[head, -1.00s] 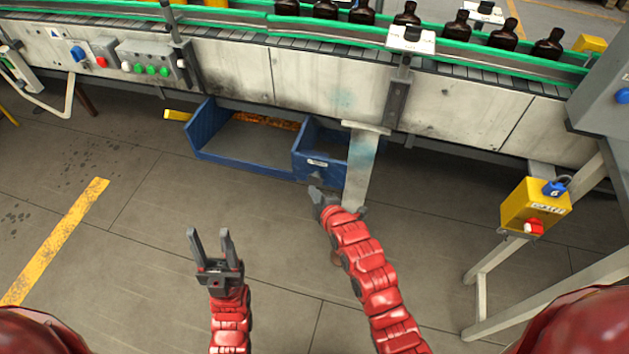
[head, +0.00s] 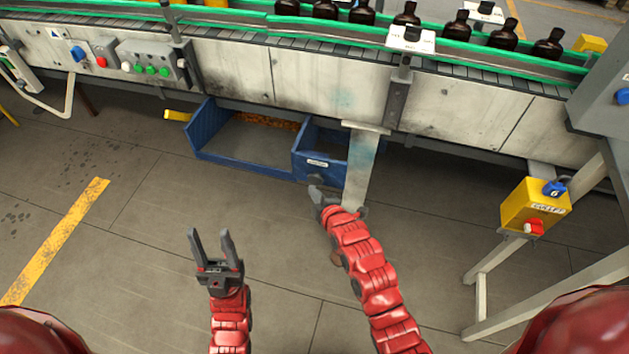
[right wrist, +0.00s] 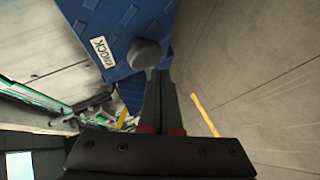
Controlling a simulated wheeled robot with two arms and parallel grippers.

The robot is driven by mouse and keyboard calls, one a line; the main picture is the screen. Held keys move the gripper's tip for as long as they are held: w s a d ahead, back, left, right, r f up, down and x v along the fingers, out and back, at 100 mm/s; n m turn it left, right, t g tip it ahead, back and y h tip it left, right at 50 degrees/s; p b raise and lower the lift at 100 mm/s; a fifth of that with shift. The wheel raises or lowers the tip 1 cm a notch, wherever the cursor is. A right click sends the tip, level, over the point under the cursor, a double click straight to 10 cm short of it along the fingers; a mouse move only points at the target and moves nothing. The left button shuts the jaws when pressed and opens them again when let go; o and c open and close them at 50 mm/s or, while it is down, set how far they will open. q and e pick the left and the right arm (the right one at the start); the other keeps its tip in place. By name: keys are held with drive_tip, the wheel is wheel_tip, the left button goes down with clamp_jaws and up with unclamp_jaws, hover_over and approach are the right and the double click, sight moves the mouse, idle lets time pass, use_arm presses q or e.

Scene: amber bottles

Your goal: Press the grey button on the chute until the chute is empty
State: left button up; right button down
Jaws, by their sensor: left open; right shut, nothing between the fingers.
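A blue open-topped container (head: 240,165) stands under the conveyor, with a taller blue box at its right end (head: 305,165) bearing a white label. I cannot tell for sure which part is the chute. An orange-brown patch (head: 268,121) shows inside at its back. In the right wrist view a round grey button (right wrist: 145,53) stands out from a labelled blue face (right wrist: 115,30). My right gripper (head: 317,194) is shut and empty; its tips (right wrist: 157,72) are right at the button's lower edge, contact unclear. My left gripper (head: 213,242) is open and empty above the floor.
Several amber bottles (head: 407,15) stand on the conveyor (head: 330,42) above. A pale post (head: 358,170) stands just right of the blue box. A yellow box with a red button (head: 533,205) is at right.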

idle(0.3)
drive_tip(key=shift+w+d+f+b, duration=0.1)
drive_tip(key=shift+w+b, duration=0.3)
drive_tip(key=shift+b, duration=0.2)
drive_tip(key=shift+w+d+b, duration=0.3)
drive_tip(key=shift+w+b, duration=0.45)
drive_tip(key=shift+w, duration=0.15)
idle(0.7)
drive_tip(key=shift+s, duration=0.15)
drive_tip(key=shift+s+a+p, duration=0.15)
drive_tip(key=shift+s+a, duration=0.05)
drive_tip(key=shift+s, duration=0.35)
drive_tip(key=shift+s+a+p, duration=0.15)
drive_tip(key=shift+s+a, duration=0.05)
drive_tip(key=shift+s, duration=0.35)
